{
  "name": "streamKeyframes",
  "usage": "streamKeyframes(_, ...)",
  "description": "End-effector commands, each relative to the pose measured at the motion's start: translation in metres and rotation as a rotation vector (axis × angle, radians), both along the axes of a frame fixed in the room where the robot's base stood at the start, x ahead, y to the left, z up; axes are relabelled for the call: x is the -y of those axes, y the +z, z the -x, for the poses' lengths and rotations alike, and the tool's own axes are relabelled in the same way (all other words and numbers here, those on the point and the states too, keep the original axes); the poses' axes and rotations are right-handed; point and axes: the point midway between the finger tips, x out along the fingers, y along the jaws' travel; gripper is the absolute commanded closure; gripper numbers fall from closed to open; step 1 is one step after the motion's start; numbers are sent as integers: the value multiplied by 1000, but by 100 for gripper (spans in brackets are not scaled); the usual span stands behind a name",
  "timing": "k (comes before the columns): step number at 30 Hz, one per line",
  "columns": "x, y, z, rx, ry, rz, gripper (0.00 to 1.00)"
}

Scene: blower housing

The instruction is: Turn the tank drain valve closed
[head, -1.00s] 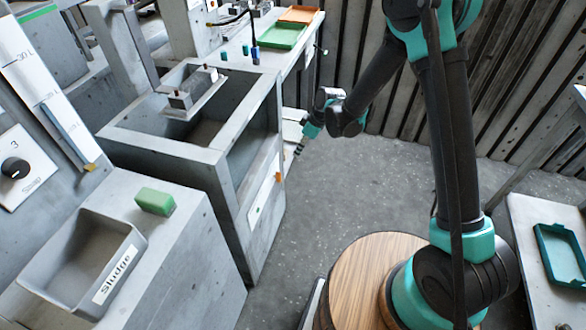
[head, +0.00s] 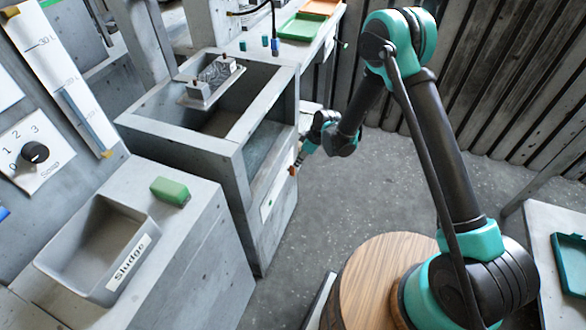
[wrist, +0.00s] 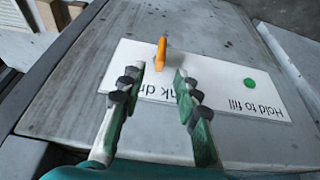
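The tank drain valve shows as an orange lever (wrist: 161,52) on a white label plate on the tank's side, its text partly hidden by my fingers. The lever points roughly up and down in the wrist view. It also shows as a small orange spot (head: 292,171) in the head view. My gripper (wrist: 157,76) is open, with one dark-padded finger on each side of the lever's near end. I cannot tell whether either finger touches it. In the head view my gripper (head: 299,160) is close beside the tank (head: 252,165), near the valve.
A green round button (wrist: 250,83) marked "Hold to fill" sits right of the lever. A grey sludge bin (head: 100,245) and a green block (head: 170,191) are on the left counter. A side table (head: 545,225) with a teal tray stands at right. Floor between is clear.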

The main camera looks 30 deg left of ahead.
Motion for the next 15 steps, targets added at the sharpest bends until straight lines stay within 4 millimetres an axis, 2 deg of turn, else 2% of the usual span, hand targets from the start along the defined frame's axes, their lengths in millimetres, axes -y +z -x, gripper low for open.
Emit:
streamKeyframes(7,-16,-39,2,1,2,0,68)
streamKeyframes(15,-26,-64,3,0,0,0,68)
